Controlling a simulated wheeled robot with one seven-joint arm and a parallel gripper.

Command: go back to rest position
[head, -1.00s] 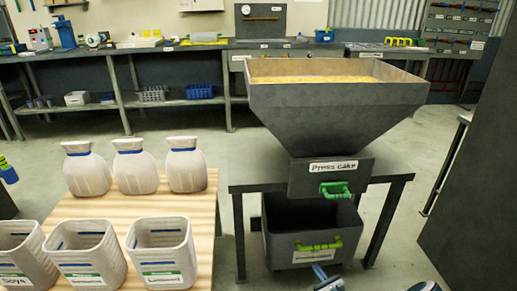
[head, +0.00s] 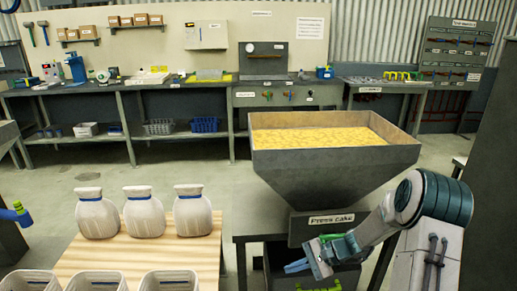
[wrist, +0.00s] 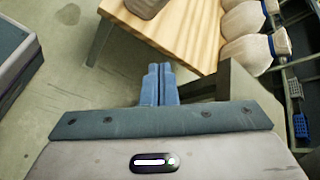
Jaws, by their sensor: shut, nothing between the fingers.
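My gripper (head: 297,266) is in the head view at the lower right of centre, in front of the press cake hopper (head: 335,175). Its blue fingers point left. In the wrist view my gripper's two blue fingers (wrist: 160,84) lie side by side, shut, with nothing between them. They point towards the edge of the wooden table (wrist: 190,30). The gripper hides part of the green-handled area and the bin under the hopper's stand.
Three white jars (head: 145,214) with blue bands stand on the wooden table (head: 82,265). Open white containers (head: 170,281) stand at its front edge. A long workbench (head: 185,95) runs along the back wall. A dark panel (head: 491,200) stands at the right.

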